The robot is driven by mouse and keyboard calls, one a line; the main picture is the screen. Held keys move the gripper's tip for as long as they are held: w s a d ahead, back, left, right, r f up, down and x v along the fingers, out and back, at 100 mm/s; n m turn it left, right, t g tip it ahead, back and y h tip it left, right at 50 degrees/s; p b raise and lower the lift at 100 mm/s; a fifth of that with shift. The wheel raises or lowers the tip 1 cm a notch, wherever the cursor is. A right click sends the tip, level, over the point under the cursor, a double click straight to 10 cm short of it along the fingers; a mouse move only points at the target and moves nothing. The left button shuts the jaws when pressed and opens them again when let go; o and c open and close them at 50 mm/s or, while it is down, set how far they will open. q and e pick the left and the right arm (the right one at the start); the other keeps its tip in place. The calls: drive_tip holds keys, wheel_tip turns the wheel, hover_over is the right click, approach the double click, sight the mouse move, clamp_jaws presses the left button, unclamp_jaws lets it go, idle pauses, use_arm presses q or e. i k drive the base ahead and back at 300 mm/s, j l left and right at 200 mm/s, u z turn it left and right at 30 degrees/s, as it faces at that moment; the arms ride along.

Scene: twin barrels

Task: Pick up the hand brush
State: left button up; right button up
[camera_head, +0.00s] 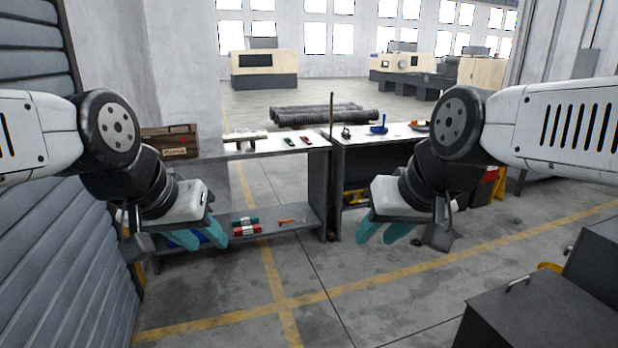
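No item is clearly recognisable as a hand brush at this size. A small light-brown object (245,135) on the left part of the workbench and a blue object (378,127) on its right part are both too small to identify surely. My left gripper (199,236) is open and empty, in front of the bench's left part and lower than its top. My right gripper (385,231) is open and empty, in front of the bench's right part. Both are apart from the objects on the bench top.
The grey workbench (270,147) bears a wooden crate (170,142), a green item (288,141), a red item (306,140) and a dark item (346,132). Its lower shelf (270,222) holds red and teal pieces. Dark cabinets (535,310) stand at lower right. The middle floor is clear.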

sight(346, 136)
drive_tip(key=i+z, duration=0.1)
drive_tip(key=i, duration=0.55)
drive_tip(key=i+z, duration=0.15)
drive_tip(key=i, duration=0.5)
drive_tip(key=i+z, duration=0.1)
drive_tip(key=i, duration=0.55)
drive_tip(key=i+j+z, duration=0.15)
drive_tip(key=i, duration=0.45)
drive_tip(key=i+l+u, duration=0.15)
drive_tip(key=i+l, duration=0.15)
drive_tip(key=i+l+u, duration=0.1)
drive_tip(key=i+l, duration=0.25)
drive_tip(key=i+l+u, duration=0.15)
drive_tip(key=i+l, duration=0.2)
drive_tip(key=i+l+u, duration=0.15)
drive_tip(key=i+l, duration=0.25)
drive_tip(key=i+l+u, duration=0.1)
drive_tip(key=i+l, duration=0.15)
drive_tip(key=l, duration=0.2)
drive_tip(key=i+l+u, duration=0.15)
drive_tip(key=i+l, duration=0.15)
drive_tip(key=l, duration=0.2)
drive_tip(key=i+l+u, duration=0.15)
drive_tip(key=l, duration=0.35)
drive_tip(key=i+l+u, duration=0.15)
drive_tip(key=i+l, duration=0.2)
drive_tip(key=l, duration=0.15)
